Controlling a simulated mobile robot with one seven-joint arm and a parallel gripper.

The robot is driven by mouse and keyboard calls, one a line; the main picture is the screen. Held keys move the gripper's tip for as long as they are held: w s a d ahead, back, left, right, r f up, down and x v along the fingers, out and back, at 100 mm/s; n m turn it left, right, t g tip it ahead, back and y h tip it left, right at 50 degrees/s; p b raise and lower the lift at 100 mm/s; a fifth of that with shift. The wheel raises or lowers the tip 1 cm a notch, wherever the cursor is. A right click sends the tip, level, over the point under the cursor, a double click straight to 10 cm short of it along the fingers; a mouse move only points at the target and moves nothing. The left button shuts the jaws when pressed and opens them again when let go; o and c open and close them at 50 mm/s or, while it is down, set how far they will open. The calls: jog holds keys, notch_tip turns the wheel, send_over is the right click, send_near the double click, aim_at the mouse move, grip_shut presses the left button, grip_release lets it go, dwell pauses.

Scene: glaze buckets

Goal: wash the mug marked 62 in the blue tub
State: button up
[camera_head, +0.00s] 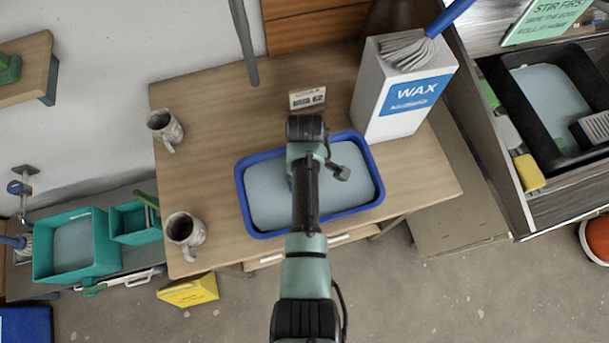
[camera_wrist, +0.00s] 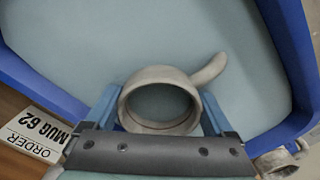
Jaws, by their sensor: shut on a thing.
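In the wrist view, my gripper (camera_wrist: 158,102) is shut on a grey-beige mug (camera_wrist: 158,75), one blue finger on each side. The mug's round opening faces the camera and its handle points up and right. No number shows on it. The mug is over or in the pale blue-grey water of the blue tub (camera_wrist: 30,72); I cannot tell whether it touches the water. In the head view, the blue tub (camera_head: 241,192) stands on the wooden table, and my arm hides the held mug. An order card (camera_wrist: 33,133) beside the tub reads "ORDER MUG 62".
Two other grey mugs stand on the left of the table, one farther back (camera_head: 165,128) and one near the front (camera_head: 184,230). A white WAX box (camera_head: 388,110) stands behind the tub at right. The card (camera_head: 307,97) stands behind the tub. The table's left middle is clear.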

jog(key=shift+d, duration=1)
jog(key=shift+a, duration=0.1)
jog(key=shift+a, duration=1.15)
jog(key=shift+d, duration=0.1)
jog(key=shift+d+p, duration=0.35)
jog(key=shift+d, duration=0.8)
jog(key=shift+a, duration=1.25)
